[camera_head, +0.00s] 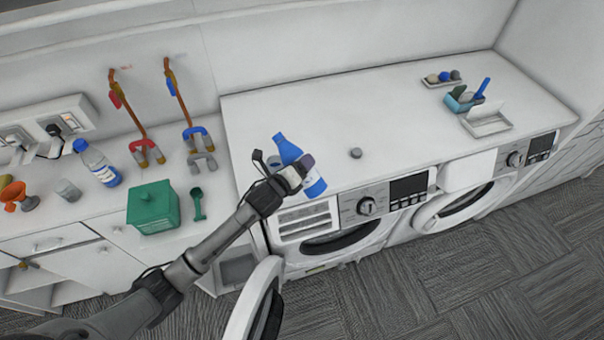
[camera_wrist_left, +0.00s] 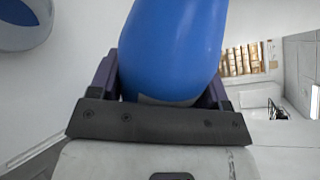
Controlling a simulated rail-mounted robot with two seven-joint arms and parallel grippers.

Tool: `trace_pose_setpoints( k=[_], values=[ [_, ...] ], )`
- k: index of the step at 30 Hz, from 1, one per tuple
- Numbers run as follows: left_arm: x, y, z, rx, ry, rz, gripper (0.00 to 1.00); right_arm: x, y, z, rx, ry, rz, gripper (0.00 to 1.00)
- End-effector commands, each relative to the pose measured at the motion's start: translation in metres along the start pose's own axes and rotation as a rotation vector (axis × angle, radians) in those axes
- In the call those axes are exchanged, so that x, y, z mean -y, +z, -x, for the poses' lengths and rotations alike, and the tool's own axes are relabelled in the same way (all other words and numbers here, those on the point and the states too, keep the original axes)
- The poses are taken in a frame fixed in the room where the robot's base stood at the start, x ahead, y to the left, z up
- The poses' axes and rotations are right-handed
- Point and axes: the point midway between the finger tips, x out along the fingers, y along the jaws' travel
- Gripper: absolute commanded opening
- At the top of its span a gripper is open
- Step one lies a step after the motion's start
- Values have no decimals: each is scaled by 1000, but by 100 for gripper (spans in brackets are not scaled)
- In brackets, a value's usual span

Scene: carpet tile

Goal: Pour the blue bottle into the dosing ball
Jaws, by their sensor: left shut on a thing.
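The blue bottle (camera_head: 288,148) is held in my left gripper (camera_head: 298,168) above the front of the white worktop over the left washing machine. Its narrow end points up and left in the head view, and its lower end with a pale label shows below the jaws. In the left wrist view the blue bottle (camera_wrist_left: 172,45) fills the space between the jaws (camera_wrist_left: 165,88). A small pale blue-grey round thing (camera_head: 273,158), partly hidden by the gripper, is beside the bottle; I cannot tell surely whether it is the dosing ball. My right gripper is not in view.
A small grey round piece (camera_head: 355,153) lies on the worktop to the right. A green box (camera_head: 153,207), a green scoop (camera_head: 198,204) and another bottle (camera_head: 97,163) stand on the left counter. A teal caddy (camera_head: 463,102) is at the far right.

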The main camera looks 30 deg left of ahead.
Motion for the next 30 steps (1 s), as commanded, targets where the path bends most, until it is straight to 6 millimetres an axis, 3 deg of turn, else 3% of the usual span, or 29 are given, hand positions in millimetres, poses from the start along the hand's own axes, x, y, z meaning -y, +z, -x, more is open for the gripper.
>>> trace_pose_setpoints(
  k=[1,9,19,30],
  values=[
    [-4,4,-2,23,-4,-65,30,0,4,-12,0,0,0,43],
    [-8,21,-2,99,-2,-360,30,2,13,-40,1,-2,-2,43],
    [-12,26,-3,198,-1,-735,30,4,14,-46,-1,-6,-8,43],
    [-17,26,-5,236,0,-875,30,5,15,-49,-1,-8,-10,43]
  ],
)
